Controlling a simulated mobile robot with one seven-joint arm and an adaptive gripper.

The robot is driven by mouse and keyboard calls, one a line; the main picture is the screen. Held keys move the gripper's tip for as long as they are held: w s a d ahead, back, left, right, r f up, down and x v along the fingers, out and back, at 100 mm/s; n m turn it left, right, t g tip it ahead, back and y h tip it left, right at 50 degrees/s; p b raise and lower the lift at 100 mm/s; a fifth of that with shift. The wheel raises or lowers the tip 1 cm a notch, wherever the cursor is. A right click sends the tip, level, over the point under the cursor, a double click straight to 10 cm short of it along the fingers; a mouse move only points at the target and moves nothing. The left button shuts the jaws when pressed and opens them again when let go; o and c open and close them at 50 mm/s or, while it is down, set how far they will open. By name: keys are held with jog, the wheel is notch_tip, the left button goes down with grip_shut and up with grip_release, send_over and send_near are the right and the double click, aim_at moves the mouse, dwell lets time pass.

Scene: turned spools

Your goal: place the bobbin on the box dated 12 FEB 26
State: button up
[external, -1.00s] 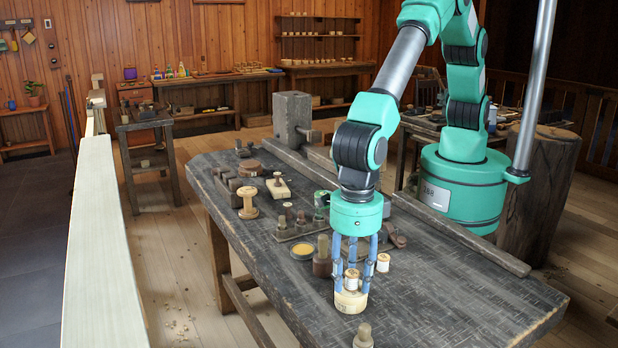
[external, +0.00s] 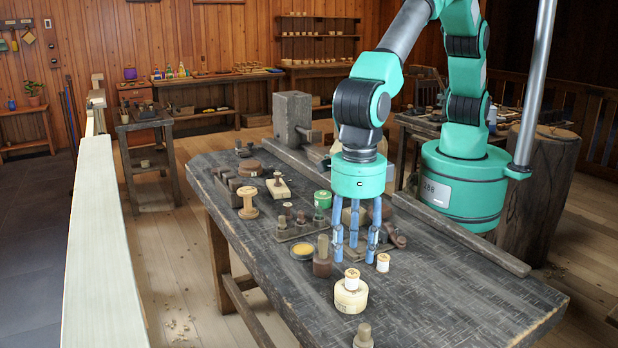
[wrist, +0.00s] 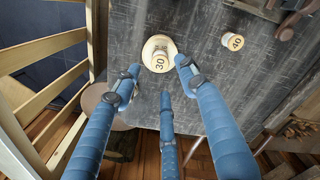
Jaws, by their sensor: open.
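A small pale bobbin (external: 352,278) stands upright on top of a low round cream box (external: 350,301) near the front of the workbench. In the wrist view the bobbin (wrist: 160,60), marked 30, sits within the top of the box (wrist: 148,50). No date on the box can be read. My gripper (external: 355,245) has three blue fingers, spread open and empty. It is above and behind the bobbin in the external view, apart from it. In the wrist view the fingertips (wrist: 160,78) are spread below the box in the picture.
A second bobbin (external: 383,262), marked 40 in the wrist view (wrist: 232,41), stands to the right. The bench's front right is clear.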

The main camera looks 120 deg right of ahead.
aim_at(352, 272)
jog(key=shift+r+p, duration=0.3)
jog(key=shift+r, duration=2.05)
jog(key=s+d+r+m+t, duration=0.1)
jog(key=s+d+r+m, duration=0.65)
jog(key=d+r, duration=0.35)
jog(key=s+d+r+m+t, duration=0.2)
jog(key=s+d+r+m, duration=0.5)
jog(key=r, duration=0.6)
jog(key=s+d+m+t, duration=0.1)
jog(key=s+d+m, duration=0.3)
jog(key=s, duration=0.6)
jog(key=s+d+r+m, duration=0.1)
jog(key=s+d+m, duration=0.4)
jog(key=s, duration=0.4)
jog(key=s+d+m+t, duration=0.1)
jog(key=s+d+m, duration=0.4)
jog(key=s, duration=0.5)
jog(key=shift+s+d+r+m+t, duration=0.25)
jog(key=shift+s+r+m+t, duration=0.05)
jog(key=shift+s+r+m, duration=0.1)
